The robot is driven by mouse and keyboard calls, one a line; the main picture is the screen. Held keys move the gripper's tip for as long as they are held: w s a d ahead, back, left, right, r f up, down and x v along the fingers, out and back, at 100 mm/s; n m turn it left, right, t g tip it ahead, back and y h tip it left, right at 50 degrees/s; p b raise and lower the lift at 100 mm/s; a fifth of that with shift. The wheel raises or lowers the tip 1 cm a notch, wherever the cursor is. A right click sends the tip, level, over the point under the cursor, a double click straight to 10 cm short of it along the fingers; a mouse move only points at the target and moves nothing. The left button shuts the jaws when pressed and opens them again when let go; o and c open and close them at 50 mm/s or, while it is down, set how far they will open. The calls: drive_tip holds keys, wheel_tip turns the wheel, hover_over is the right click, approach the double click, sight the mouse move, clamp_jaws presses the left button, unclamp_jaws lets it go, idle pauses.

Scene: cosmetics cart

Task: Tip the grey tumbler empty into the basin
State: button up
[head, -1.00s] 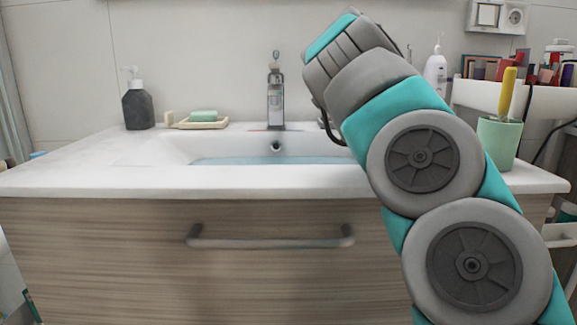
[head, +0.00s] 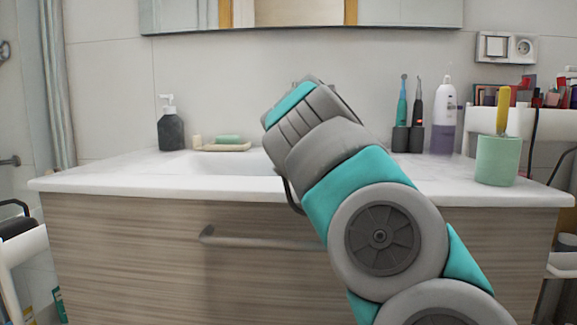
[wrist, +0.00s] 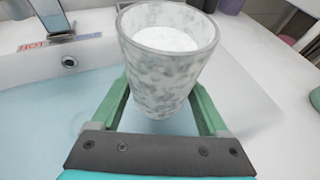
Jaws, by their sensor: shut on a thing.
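The grey tumbler (wrist: 165,75), mottled grey and white, is between the green fingers of my gripper (wrist: 163,108) in the wrist view. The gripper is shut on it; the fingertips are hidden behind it. The tumbler looks roughly upright, mouth up, with something white inside. It is over the basin (wrist: 45,120), which holds pale bluish water. In the head view the basin (head: 215,161) shows only partly, left of my arm. My gripper and the tumbler are hidden behind my arm there.
The tap (wrist: 50,15) stands at the basin's back left in the wrist view. A dark soap dispenser (head: 171,130) and soap dish (head: 226,146) stand left. A toothbrush holder (head: 408,139), purple-white bottle (head: 442,120) and green cup (head: 497,160) stand on the right counter.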

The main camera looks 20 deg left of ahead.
drive_tip(key=shift+a+f+n+h, duration=0.35)
drive_tip(key=shift+n+h, duration=0.15)
drive_tip(key=shift+n, duration=0.2)
drive_tip(key=shift+r+p, duration=0.35)
drive_tip(key=shift+p, duration=0.45)
drive_tip(key=shift+a+r+n+h+p, duration=0.25)
drive_tip(key=shift+n+h+p, duration=0.25)
drive_tip(key=shift+n+p, duration=0.1)
drive_tip(key=shift+a+f+n+h, duration=0.25)
drive_tip(key=shift+f+n+h, duration=0.1)
drive_tip(key=shift+n, duration=0.15)
drive_tip(key=shift+a+t, duration=0.1)
drive_tip(key=shift+t, duration=0.2)
drive_tip(key=shift+a+r+n+p, duration=0.25)
drive_tip(key=shift+n+p, duration=0.15)
drive_tip(key=shift+p, duration=0.2)
drive_tip(key=shift+a+r+n+h+p, duration=0.25)
drive_tip(key=shift+n+h+p, duration=0.1)
drive_tip(key=shift+p, duration=0.15)
drive_tip(key=shift+f+n, duration=0.2)
drive_tip(key=shift+n, duration=0.15)
